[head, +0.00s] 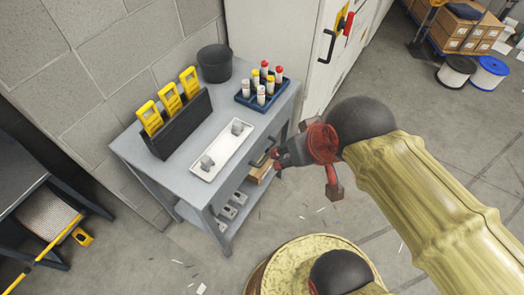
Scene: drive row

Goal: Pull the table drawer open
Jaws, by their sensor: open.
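The grey-blue table (180,181) stands against the block wall, left of centre. Its long front side faces my arm. Below the top at the right part of this side, a dark handle-like bar and a brown, wood-coloured part (263,171) show, partly behind my gripper. I cannot tell how much of this is the drawer, nor whether it is shut. My gripper (275,160) is open, with its fingers pointing left toward the table's front side, close to the dark bar. I cannot tell whether they touch it. Nothing shows between the fingers.
On the table top are a white tray (200,173) with grey parts, a black rack (180,128) with yellow-handled items, a dark pot (214,63) and a blue tray (243,100) of capped bottles. A white cabinet (300,60) stands behind. Floor before the table is mostly clear.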

